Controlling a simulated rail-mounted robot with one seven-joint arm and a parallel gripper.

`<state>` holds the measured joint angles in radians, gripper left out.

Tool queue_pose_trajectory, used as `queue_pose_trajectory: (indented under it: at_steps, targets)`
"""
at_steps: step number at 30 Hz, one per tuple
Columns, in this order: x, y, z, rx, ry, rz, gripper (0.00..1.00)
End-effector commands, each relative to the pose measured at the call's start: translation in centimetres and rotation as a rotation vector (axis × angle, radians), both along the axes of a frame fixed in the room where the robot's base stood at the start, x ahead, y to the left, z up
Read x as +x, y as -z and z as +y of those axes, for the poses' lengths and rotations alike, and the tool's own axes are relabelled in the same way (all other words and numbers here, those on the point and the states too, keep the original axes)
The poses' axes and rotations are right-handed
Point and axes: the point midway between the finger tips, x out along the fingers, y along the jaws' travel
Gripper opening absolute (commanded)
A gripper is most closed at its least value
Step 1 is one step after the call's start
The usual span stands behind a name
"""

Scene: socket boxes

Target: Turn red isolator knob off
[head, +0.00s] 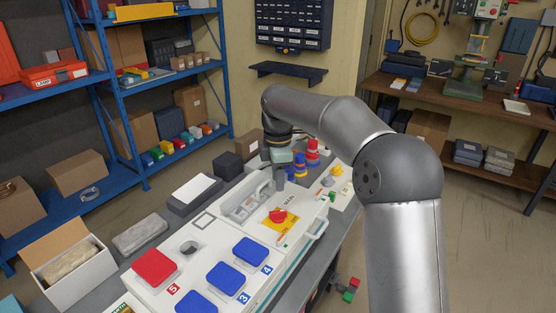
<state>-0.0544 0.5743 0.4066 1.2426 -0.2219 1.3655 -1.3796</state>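The red isolator knob (278,216) sits on a yellow plate (280,232) on the white panel of the bench unit. Its exact turn angle is too small to read. My gripper (279,182) points down over the panel, farther back than the knob and apart from it. It hangs beside a clear-covered recess (252,203). The fingers are small and seen nearly edge-on, so the gap between them cannot be made out. I see nothing held.
Blue socket covers (225,278) and a red one (154,267) are at the front left of the panel. Red and blue plugs (312,152) and a yellow knob (337,170) stand at the back right. A grey handle (316,230) juts from the right edge.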

Motion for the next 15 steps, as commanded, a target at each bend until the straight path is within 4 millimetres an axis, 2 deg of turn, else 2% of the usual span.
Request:
queue_pose_trajectory:
  at_steps: [1,6,10,15]
  targets:
    - [0.1,-1.2,0.1,0.002,0.0,-0.004,0.34]
    - [0.0,-4.2,0.1,0.001,-0.001,-0.002,0.34]
    - [0.0,-5.5,0.1,0.001,-0.002,-0.001,0.34]
    - [0.0,-6.0,0.0,0.001,-0.001,0.001,0.34]
